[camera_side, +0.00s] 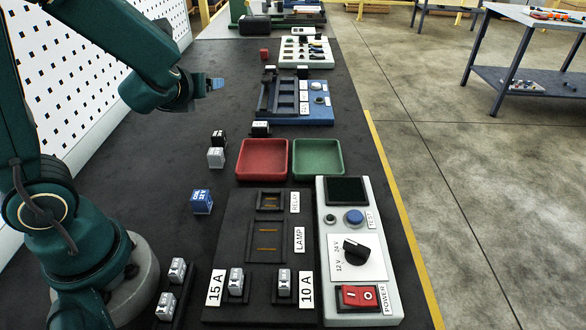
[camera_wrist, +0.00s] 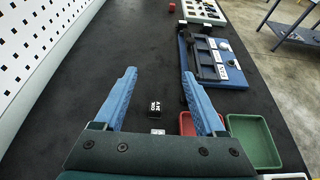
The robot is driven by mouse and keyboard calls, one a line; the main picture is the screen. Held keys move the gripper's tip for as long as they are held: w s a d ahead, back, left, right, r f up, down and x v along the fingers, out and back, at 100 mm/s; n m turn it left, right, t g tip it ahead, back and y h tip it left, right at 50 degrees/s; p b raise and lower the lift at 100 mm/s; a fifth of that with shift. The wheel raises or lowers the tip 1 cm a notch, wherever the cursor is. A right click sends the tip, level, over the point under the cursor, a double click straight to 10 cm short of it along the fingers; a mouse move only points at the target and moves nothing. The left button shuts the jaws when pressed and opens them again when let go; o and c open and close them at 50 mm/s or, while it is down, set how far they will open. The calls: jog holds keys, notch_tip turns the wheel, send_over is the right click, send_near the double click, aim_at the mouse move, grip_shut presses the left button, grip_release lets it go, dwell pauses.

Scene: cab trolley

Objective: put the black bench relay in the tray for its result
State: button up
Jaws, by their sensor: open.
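A small black relay block (camera_side: 218,138) with white print stands on the dark bench top, left of the trays. It also shows in the wrist view (camera_wrist: 154,108), between and beyond my fingers. Another black block (camera_side: 261,128) with a white label stands just in front of the blue fixture. The red tray (camera_side: 239,173) and the green tray (camera_side: 341,174) lie side by side and look empty. The socket marked RELAY (camera_side: 270,201) looks empty. The tester's screen (camera_side: 347,190) is dark. My gripper (camera_side: 216,84) is open and empty above the bench, behind the black relay.
A grey block (camera_side: 215,157) stands close in front of the black relay, and a blue block (camera_side: 202,201) nearer. The blue fixture (camera_side: 318,113) is right of my gripper. Several pale blocks stand at the front. The bench around the black relay is mostly clear.

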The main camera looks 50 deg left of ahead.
aim_at(216, 137)
notch_tip(216, 137, down, 14)
jog(key=shift+r, duration=0.25)
jog(key=shift+x, duration=2.6)
grip_shut()
